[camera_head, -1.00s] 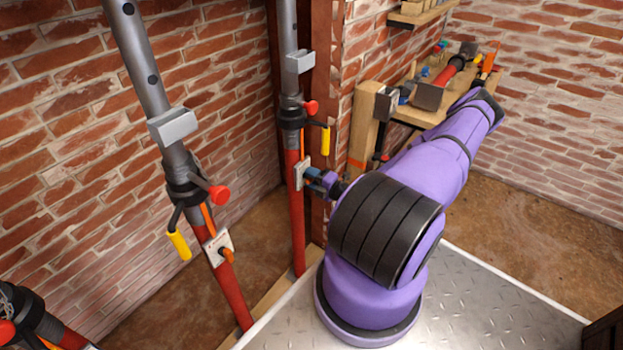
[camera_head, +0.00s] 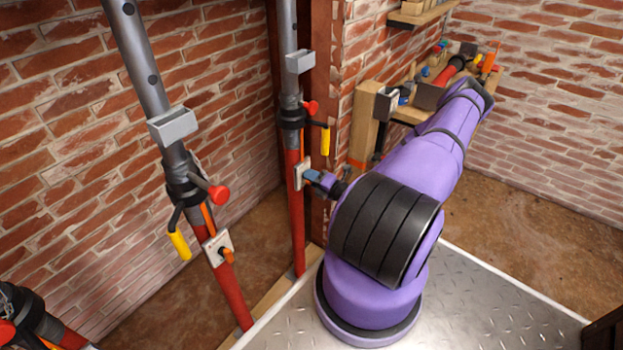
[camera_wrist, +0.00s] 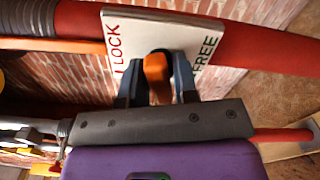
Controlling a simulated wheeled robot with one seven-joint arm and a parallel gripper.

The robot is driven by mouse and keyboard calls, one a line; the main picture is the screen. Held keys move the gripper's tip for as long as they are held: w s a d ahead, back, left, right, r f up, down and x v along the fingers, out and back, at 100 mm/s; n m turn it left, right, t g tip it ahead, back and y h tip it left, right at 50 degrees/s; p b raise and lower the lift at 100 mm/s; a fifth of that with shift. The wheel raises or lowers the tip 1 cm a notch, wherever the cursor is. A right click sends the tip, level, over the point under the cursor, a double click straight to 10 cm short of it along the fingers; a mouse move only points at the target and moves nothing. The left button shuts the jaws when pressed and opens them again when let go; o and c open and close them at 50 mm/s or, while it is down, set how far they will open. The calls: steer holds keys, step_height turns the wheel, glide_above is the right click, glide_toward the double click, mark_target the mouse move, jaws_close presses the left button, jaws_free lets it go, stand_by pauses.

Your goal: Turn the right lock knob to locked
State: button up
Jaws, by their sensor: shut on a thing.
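The right lock knob is orange and sits between my fingertips in the wrist view (camera_wrist: 156,66). Its white plate (camera_wrist: 133,20) is fixed on the right red prop (camera_head: 295,225) and reads LOCK on the left and FREE on the right in the wrist view. In the head view the plate (camera_head: 298,177) is partly behind my gripper (camera_head: 311,175). My gripper, also in the wrist view (camera_wrist: 160,72), is shut on the knob. The fingers hide its sides, and I cannot tell its exact angle.
A left prop (camera_head: 236,300) carries a similar plate with an orange knob (camera_head: 227,254). Both props have red-tipped handles and yellow grips. A wooden shelf with tools (camera_head: 420,108) stands behind my arm. Brick walls close the corner.

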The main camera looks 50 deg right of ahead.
steer(key=n, duration=1.1)
steer(key=shift+n, duration=1.6)
steer(key=o, duration=0.8)
steer(key=shift+c, duration=0.2)
steer(key=shift+s, duration=0.1)
steer(key=s, duration=1)
steer(key=shift+s+d, duration=0.3)
steer(key=shift+d, duration=0.1)
